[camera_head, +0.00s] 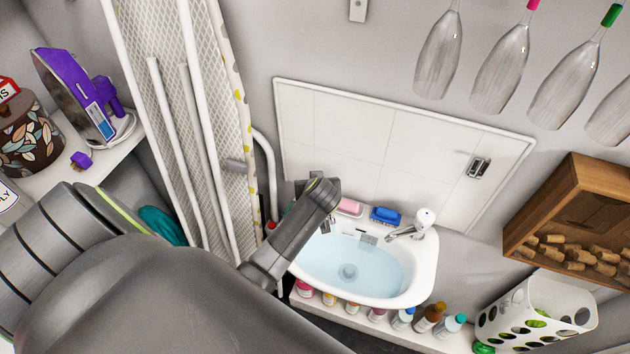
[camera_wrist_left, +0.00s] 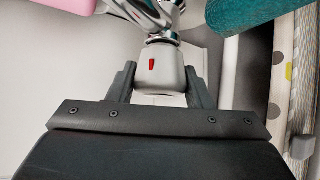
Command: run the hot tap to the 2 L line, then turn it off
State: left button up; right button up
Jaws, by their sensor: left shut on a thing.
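The hot tap's white head with a red mark (camera_wrist_left: 158,65) sits between the fingers of my left gripper (camera_wrist_left: 160,88) in the left wrist view. The gripper is shut on it; chrome tap body shows just beyond. In the head view my left wrist covers most of this tap, at the basin's back left. The white basin (camera_head: 425,272) holds pale blue water (camera_head: 375,272), with the drain visible beneath. I cannot read a 2 L line or tell whether water is running. My right gripper is not in view.
A second chrome tap with a white head (camera_head: 424,218) stands at the basin's back right. A blue sponge (camera_head: 385,215) and pink soap (camera_head: 350,207) lie along the back rim. An ironing board (camera_head: 222,110) leans at the left; several bottles (camera_head: 431,318) stand below the basin.

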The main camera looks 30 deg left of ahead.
pick_arm(q)
jog(key=m+h+p, duration=0.1)
jog(key=m+t+h+p, duration=0.1)
jog(key=m+p, duration=0.1)
jog(key=shift+r, duration=0.25)
jog(key=m+t+h+p, duration=0.1)
jog(key=m+h+p, duration=0.1)
jog(key=shift+a+m, duration=0.1)
jog(key=shift+m, duration=0.2)
jog(key=shift+f+m+h+p, duration=0.1)
jog(key=shift+m+h+p, duration=0.2)
jog(key=shift+m+p, duration=0.1)
jog(key=shift+f+m+h, duration=0.1)
jog(key=shift+m+h, duration=0.4)
jog(key=shift+m, duration=0.2)
jog(key=shift+m+h+b, duration=0.5)
jog(key=shift+m+h, duration=0.3)
jog(key=shift+m, duration=0.2)
jog(key=o, duration=0.7)
jog(key=shift+c, duration=0.2)
